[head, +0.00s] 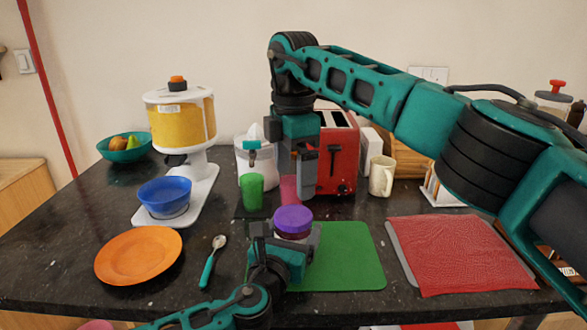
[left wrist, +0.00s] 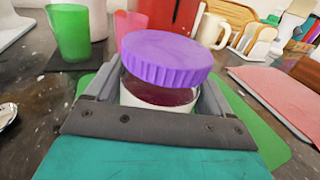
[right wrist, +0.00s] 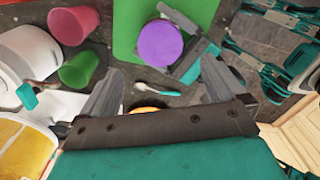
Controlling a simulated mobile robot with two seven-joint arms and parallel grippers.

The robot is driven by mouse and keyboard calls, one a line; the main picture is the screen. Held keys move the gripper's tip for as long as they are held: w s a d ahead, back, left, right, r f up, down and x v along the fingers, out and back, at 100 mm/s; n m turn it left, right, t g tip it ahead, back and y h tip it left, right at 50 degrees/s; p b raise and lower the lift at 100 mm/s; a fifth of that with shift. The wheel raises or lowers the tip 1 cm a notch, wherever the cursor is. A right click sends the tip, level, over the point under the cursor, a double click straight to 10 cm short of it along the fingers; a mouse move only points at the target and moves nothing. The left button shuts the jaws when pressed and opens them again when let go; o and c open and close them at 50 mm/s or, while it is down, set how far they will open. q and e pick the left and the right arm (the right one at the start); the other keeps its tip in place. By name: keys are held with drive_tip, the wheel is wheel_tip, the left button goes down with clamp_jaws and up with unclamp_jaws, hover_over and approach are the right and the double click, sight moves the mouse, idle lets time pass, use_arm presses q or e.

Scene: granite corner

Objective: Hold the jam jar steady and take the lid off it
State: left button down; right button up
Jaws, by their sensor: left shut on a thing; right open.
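The jam jar (left wrist: 157,95) has a dark red band above a pale label and stands between the fingers of my left gripper (head: 286,238), which is shut on it. Its purple ribbed lid (head: 293,221) sits on top. In the left wrist view the lid (left wrist: 165,58) looks tilted, lower at the right; whether it is loose I cannot tell. My right gripper (head: 296,170) is open and empty, pointing down above and behind the jar. In the right wrist view the lid (right wrist: 160,43) lies beyond the open fingertips. The jar's lower part is hidden.
A green mat (head: 350,255) lies around the jar, with a red cloth (head: 455,255) at right. A green cup (head: 252,192), pink cup (head: 290,190) and red toaster (head: 338,155) stand behind. A spoon (head: 212,262) and orange plate (head: 138,256) lie left.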

sight(293, 215)
drive_tip(key=m, duration=0.4)
drive_tip(key=shift+f+m, duration=0.15)
drive_tip(key=shift+m, duration=0.15)
wheel_tip(293, 215, down, 8)
drive_tip(key=shift+r, duration=0.1)
use_arm(q)
drive_tip(key=shift+f, duration=0.1)
